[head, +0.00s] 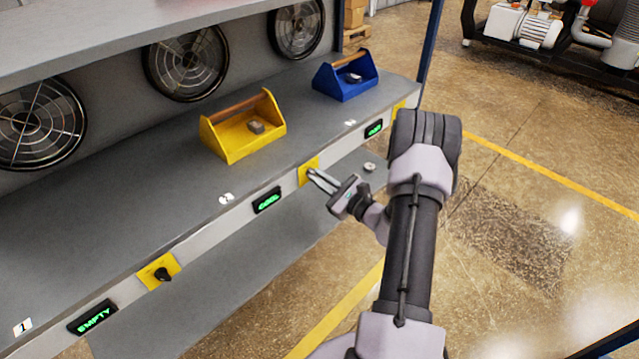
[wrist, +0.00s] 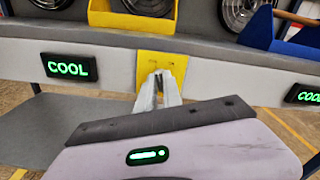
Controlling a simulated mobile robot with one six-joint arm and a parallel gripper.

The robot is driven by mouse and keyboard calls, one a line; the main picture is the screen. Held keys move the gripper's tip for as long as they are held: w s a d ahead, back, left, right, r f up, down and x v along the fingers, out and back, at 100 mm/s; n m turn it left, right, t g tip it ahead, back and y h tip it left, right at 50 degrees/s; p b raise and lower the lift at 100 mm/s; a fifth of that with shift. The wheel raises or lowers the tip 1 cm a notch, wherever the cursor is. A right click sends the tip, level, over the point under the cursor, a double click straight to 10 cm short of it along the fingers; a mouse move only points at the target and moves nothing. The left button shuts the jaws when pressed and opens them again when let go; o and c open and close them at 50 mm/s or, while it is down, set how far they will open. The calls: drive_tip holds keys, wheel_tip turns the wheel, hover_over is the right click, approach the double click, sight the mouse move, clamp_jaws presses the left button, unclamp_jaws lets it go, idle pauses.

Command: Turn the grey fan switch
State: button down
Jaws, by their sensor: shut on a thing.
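My gripper (head: 314,174) is at the front edge of the shelf, at the middle yellow switch plate (head: 304,170). In the wrist view the two pale fingers (wrist: 160,78) come together against this yellow plate (wrist: 173,60), closed around the switch knob. The knob is mostly hidden between the fingers, so its colour and turn angle cannot be made out. A display reading COOL (wrist: 70,67) is to the left of the plate; it also shows in the head view (head: 267,200).
A yellow toolbox (head: 240,143) and a blue toolbox (head: 345,88) with grey pieces stand on the shelf (head: 130,190). Several fans (head: 187,64) line the back. A black switch (head: 162,274) and an EMPTY display (head: 93,316) are at left.

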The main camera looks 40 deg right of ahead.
drive_tip(key=shift+f+n+b, duration=0.1)
drive_tip(key=shift+n+b, duration=0.55)
drive_tip(key=shift+n, duration=0.15)
drive_tip(key=c, duration=1.5)
unclamp_jaws()
drive_tip(key=s+d+p, duration=0.1)
drive_tip(key=s+p, duration=0.2)
drive_tip(key=s, duration=1.4)
drive_tip(key=shift+s+d, duration=0.15)
drive_tip(key=shift+s, duration=0.1)
